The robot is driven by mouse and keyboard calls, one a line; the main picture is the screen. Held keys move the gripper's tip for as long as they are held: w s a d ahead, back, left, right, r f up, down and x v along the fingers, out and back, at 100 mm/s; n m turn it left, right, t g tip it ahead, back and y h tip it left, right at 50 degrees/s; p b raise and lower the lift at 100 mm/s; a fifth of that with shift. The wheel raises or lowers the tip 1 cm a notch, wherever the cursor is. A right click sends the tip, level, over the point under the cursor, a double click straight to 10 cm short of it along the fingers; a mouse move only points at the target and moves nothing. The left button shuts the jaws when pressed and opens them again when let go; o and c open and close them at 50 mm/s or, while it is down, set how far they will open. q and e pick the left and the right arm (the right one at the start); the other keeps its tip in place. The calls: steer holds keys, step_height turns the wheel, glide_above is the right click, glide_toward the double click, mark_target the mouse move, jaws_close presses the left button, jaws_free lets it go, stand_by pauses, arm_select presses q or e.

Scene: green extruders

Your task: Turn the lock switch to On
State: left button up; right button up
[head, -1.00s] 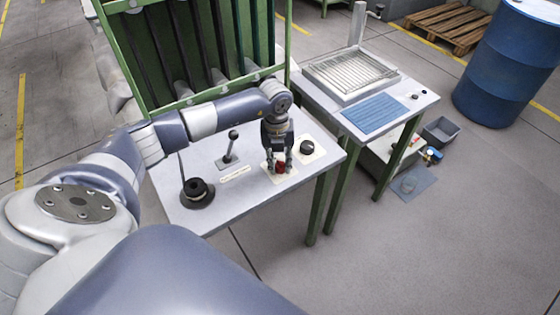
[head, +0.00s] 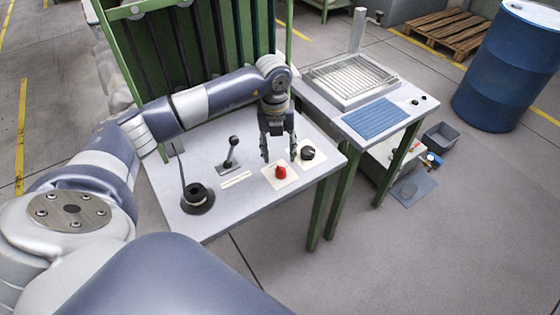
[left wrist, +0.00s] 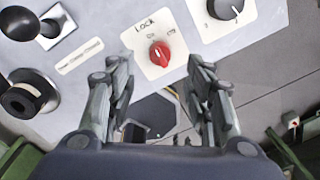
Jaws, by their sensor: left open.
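The lock switch is a red knob (head: 281,173) on a cream plate on the tabletop; it also shows in the left wrist view (left wrist: 159,53). Its plate reads "Lock", with "On" and "Off" marks above the knob. A short pale mark on the knob points roughly up toward the labels; I cannot tell exactly which one it meets. My left gripper (head: 279,157) hangs above and just behind the knob, apart from it. In the left wrist view my left gripper (left wrist: 155,66) has its fingers spread wide, with nothing between them. My right gripper is out of view.
A black dial (head: 307,153) sits right of the lock switch. The green machine frame (head: 195,60) rises behind. A second table with a blue panel (head: 371,118) stands to the right.

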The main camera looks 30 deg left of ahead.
mark_target(279, 167)
arm_select(q)
steer(key=shift+s+a+r, duration=0.1)
steer(key=shift+r, duration=2.25)
